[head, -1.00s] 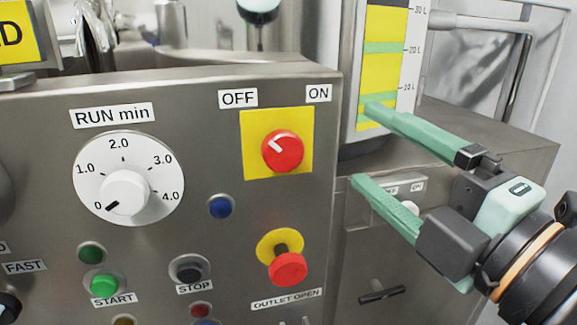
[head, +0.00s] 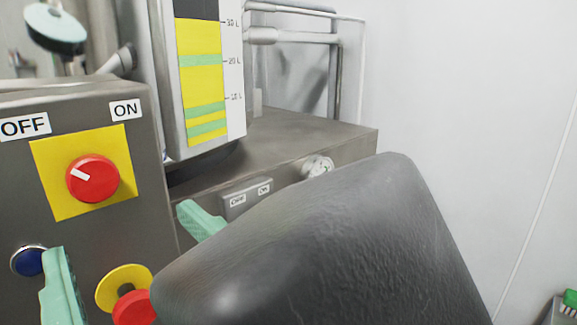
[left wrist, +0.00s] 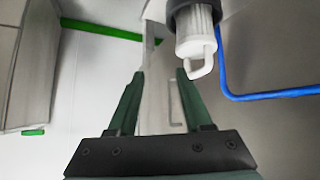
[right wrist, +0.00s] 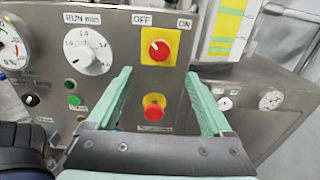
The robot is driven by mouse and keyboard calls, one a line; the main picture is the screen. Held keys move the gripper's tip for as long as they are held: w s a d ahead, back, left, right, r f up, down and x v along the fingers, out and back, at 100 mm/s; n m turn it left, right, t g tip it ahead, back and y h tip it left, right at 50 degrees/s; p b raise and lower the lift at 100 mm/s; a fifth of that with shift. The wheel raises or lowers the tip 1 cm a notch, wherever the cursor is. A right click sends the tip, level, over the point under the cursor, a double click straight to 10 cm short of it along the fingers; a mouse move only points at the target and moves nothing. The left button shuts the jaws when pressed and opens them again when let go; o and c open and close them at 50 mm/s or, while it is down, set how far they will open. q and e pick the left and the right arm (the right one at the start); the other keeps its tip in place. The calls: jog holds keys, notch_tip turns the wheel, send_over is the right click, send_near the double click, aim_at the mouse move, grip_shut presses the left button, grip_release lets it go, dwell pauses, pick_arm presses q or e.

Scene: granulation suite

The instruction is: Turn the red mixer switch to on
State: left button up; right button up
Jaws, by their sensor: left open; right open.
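The red mixer switch (head: 93,178) is a round knob on a yellow square plate, under OFF and ON labels. Its white mark points up and left, toward OFF. It also shows in the right wrist view (right wrist: 159,50), ahead of the fingers. My right gripper (head: 118,228) is open and empty. Its green fingers stand spread below the switch, apart from it; a dark link of my arm hides the rest. In the right wrist view its fingertips (right wrist: 159,73) frame the panel below the switch. My left gripper (left wrist: 160,74) is open and empty, away from the panel.
A red knob on a yellow disc (head: 133,300) sits below the switch, with a blue button (head: 28,261) to its left. The RUN min dial (right wrist: 89,51) is left of the switch. A litre gauge (head: 203,75) stands right. A blue pipe (left wrist: 260,95) shows in the left wrist view.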

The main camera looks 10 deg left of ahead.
aim_at(96, 182)
jog(key=p+x, duration=0.1)
jog(key=x, duration=1)
jog(key=shift+w+a+p, duration=0.2)
jog(key=shift+a+p, duration=0.1)
jog(key=shift+p, duration=0.1)
grip_shut()
